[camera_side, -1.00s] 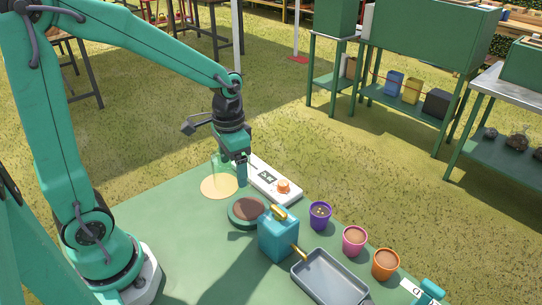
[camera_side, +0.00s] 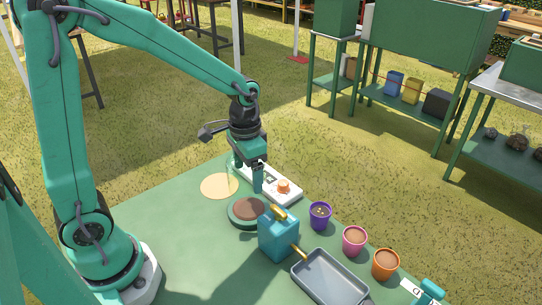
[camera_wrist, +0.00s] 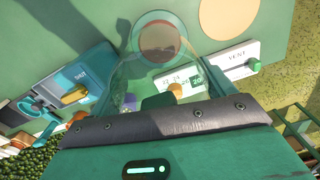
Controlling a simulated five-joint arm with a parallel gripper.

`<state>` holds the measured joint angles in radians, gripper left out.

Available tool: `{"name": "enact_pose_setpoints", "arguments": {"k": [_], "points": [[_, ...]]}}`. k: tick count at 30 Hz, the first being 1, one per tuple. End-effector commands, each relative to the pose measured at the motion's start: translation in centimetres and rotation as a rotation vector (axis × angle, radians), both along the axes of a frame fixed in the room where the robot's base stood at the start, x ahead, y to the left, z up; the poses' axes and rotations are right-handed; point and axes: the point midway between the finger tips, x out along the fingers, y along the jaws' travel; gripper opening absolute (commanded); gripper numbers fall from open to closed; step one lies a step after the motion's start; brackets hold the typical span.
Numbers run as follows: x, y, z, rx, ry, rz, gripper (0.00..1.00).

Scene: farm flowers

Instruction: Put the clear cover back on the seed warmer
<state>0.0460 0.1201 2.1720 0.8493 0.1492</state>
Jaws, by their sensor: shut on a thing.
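The clear cover (camera_wrist: 128,75) is a see-through shape that spreads out below my gripper in the wrist view. It is only faint beside the fingers in the side view. My gripper (camera_side: 248,180) is shut on it and holds it upright behind the seed warmer's dish. The seed warmer (camera_side: 232,214) is a round green dish with brown soil, and the soil also shows through the cover in the wrist view (camera_wrist: 158,40). A white control panel (camera_side: 291,199) with an orange knob lies behind the dish. I cannot tell how high the cover is above the table.
A tan disc (camera_side: 219,186) lies left of the dish. A teal can (camera_side: 278,238) with a yellow handle stands close on the right. Purple (camera_side: 320,215), pink (camera_side: 354,241) and orange (camera_side: 385,264) pots and a grey tray (camera_side: 330,280) are farther right. The table's left front is clear.

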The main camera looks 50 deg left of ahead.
Motion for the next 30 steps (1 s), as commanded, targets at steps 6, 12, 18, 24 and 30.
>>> {"name": "enact_pose_setpoints", "arguments": {"k": [6, 12, 18, 24, 30], "points": [[0.0, 0.0, -0.2, 0.0, 0.0, 0.0, 0.59], [-0.1, 0.0, -1.0, 0.0, 0.002, 0.0, 0.59], [-0.1, 0.0, -2.2, 0.0, 0.002, -0.001, 0.59], [-0.1, 0.0, -3.6, 0.001, 0.003, -0.001, 0.59], [-0.1, 0.0, -5.0, 0.001, 0.003, -0.001, 0.59]]}}
